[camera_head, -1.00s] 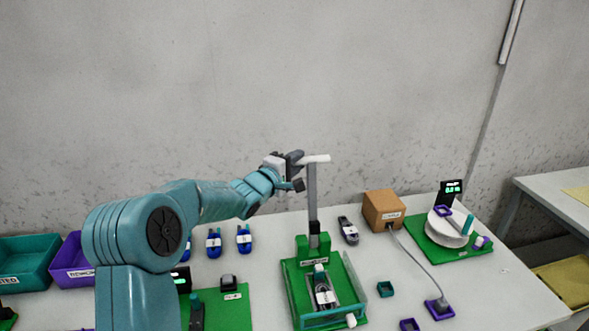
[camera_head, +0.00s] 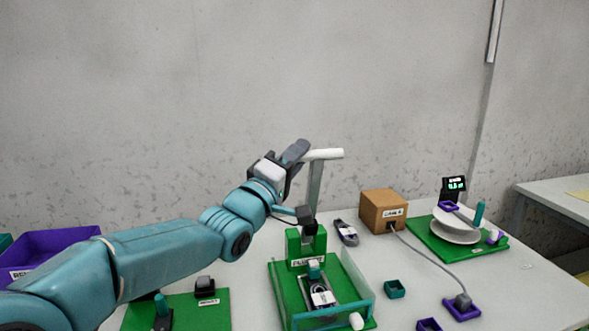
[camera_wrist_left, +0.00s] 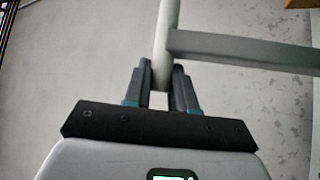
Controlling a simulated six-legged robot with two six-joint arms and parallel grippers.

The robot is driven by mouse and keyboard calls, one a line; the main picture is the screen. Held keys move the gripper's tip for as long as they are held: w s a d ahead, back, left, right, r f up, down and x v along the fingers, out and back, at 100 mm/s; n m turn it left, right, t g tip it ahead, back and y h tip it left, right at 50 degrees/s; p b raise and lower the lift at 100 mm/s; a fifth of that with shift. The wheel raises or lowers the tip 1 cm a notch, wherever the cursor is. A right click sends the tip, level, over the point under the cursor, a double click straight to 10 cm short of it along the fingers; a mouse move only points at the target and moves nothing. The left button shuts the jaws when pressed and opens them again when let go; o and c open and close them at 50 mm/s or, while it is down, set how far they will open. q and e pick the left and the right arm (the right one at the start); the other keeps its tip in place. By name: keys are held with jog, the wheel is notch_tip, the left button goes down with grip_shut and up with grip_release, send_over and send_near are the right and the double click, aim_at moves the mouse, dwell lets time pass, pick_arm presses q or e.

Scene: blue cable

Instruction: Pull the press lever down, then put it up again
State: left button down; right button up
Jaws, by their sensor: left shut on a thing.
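The press lever (camera_head: 315,184) is a grey bar with a white cross handle (camera_head: 325,154) at its top. It stands up, leaning slightly right in the head view, above the green press (camera_head: 306,244). My left gripper (camera_head: 300,156) is at the handle's left end. In the left wrist view, the fingers of my left gripper (camera_wrist_left: 160,82) are shut on the white handle (camera_wrist_left: 165,45), with the grey bar (camera_wrist_left: 240,50) running off to the right. The press's green base (camera_head: 285,300) holds a dark part with a white label under the ram. My right gripper is not in view.
A brown box (camera_head: 383,211) with a cable to a purple holder (camera_head: 462,305) stands right of the press. A white round stand (camera_head: 455,230) sits on a green mat at the far right. A purple bin (camera_head: 60,245) is at left. A small teal cup (camera_head: 395,289) lies near the press.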

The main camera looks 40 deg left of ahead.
pick_arm(q)
jog(key=shift+s+d+f, duration=0.1)
jog(key=shift+s, duration=0.05)
jog(key=c, duration=1)
grip_release()
jog(key=b+v, duration=0.2)
jog(key=v, duration=1.4)
jog(key=shift+s, duration=0.15)
jog(key=shift+o, duration=0.2)
jog(key=shift+f, duration=0.1)
